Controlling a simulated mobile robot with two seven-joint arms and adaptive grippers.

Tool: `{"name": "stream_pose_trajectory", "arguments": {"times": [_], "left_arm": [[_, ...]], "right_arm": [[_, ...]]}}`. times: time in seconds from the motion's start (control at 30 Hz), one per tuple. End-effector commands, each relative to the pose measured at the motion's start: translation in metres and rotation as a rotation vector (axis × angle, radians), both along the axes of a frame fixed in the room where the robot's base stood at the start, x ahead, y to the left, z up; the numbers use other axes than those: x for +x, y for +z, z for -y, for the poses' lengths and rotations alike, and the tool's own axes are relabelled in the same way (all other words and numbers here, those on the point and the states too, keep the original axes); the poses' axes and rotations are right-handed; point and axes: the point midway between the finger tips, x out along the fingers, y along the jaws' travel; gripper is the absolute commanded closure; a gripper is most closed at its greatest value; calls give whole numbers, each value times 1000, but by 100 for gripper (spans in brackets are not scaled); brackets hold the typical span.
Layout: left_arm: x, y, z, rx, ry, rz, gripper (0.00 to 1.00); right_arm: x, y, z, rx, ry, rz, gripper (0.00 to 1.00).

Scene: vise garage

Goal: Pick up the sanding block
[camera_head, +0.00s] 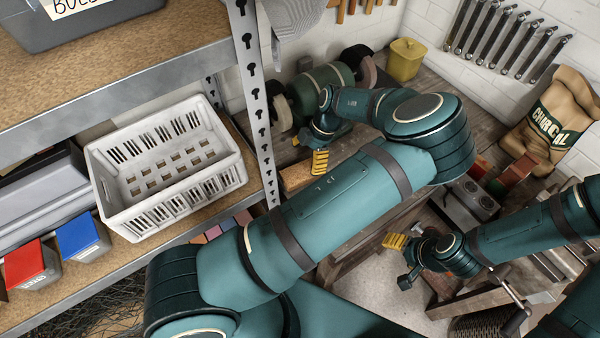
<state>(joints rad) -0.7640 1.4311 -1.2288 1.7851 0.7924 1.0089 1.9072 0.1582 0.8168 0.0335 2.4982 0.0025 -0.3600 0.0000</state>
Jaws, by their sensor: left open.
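My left gripper (309,152) is open above the workbench, its yellow finger pads apart and nothing seen between them. A tan wooden block (296,178) lies on the bench just below and left of the fingers, partly hidden by my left arm. It may be the sanding block, but I cannot tell for sure. The gripper is close to it; whether they touch is unclear. My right gripper (400,262) is at the lower right, in front of the bench, fingers apart and empty.
A bench grinder (328,82) stands behind the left gripper, with a yellow container (405,58) to its right. A vise (466,203) and a charcoal bag (553,120) are on the right. A metal shelf post (256,100) and white basket (165,165) are on the left.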

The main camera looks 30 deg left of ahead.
Motion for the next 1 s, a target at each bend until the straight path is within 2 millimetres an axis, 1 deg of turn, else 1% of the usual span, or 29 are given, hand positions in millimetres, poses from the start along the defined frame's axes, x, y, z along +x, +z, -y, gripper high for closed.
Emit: {"name": "stream_pose_trajectory", "arguments": {"times": [0.03,0.17,0.27,0.4,0.53,0.67,0.87,0.9,0.97,1.0], "left_arm": [[-2,-4,-1,0,1,0,15],[-4,-10,-3,1,1,-1,15],[-8,-19,-5,1,1,-1,15],[-16,-38,-8,3,1,-3,15],[-20,-52,-11,1,0,-1,15],[-22,-57,-12,-1,0,1,15],[-22,-57,-12,0,0,2,16],[-22,-57,-12,0,0,2,30],[-22,-57,-12,0,0,2,51],[-22,-57,-12,0,0,2,65]], "right_arm": [[0,0,0,0,0,0,36],[0,0,0,0,0,0,36],[0,1,0,0,1,0,36],[0,4,0,0,1,0,36],[0,4,0,0,1,0,36],[0,4,0,0,1,0,36],[0,4,0,0,1,0,36],[0,4,0,0,1,0,36],[0,4,0,0,1,0,36],[0,4,0,0,1,0,36]]}}
